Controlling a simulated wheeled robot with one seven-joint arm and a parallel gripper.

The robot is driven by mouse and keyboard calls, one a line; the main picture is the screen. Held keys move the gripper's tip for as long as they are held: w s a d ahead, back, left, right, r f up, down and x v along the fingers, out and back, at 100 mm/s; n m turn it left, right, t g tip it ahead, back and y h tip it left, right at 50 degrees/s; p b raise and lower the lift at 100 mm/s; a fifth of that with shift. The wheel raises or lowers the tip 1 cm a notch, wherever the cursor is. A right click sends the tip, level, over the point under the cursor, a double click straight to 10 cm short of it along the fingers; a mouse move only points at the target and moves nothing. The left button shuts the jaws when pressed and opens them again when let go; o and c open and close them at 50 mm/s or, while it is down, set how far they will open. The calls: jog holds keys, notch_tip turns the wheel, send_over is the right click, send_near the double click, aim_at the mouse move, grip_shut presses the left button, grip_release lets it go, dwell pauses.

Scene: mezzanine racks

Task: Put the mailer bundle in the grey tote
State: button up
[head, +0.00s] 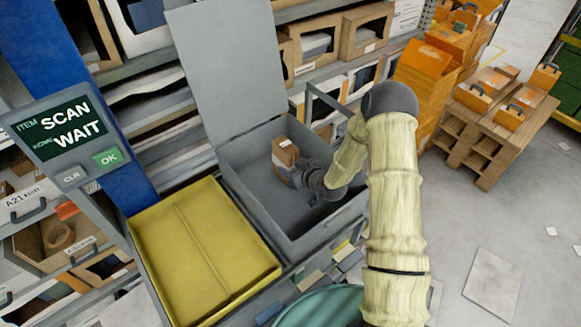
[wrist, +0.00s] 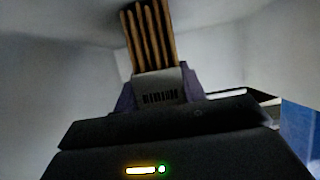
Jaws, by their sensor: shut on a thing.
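The grey tote (head: 252,186) stands open in the middle of the head view, its lid raised at the back. The mailer bundle (head: 285,148) is a small brown stack with a pale label, inside the tote's walls. My gripper (head: 298,173) reaches down into the tote and is shut on the bundle. In the wrist view the bundle (wrist: 150,35) shows several brown edges and a pale band with dark marks, rising beyond my gripper (wrist: 158,92). Grey walls surround it. I cannot tell whether the bundle touches the tote floor.
A screen (head: 68,138) reading SCAN and WAIT is at left. Shelves with boxes (head: 313,45) stand behind.

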jog(key=o, duration=1)
jog(key=shift+r, duration=0.15)
jog(key=v, duration=0.7)
jog(key=shift+s+b, duration=0.2)
jog(key=shift+b, duration=0.15)
jog(key=shift+d, duration=0.1)
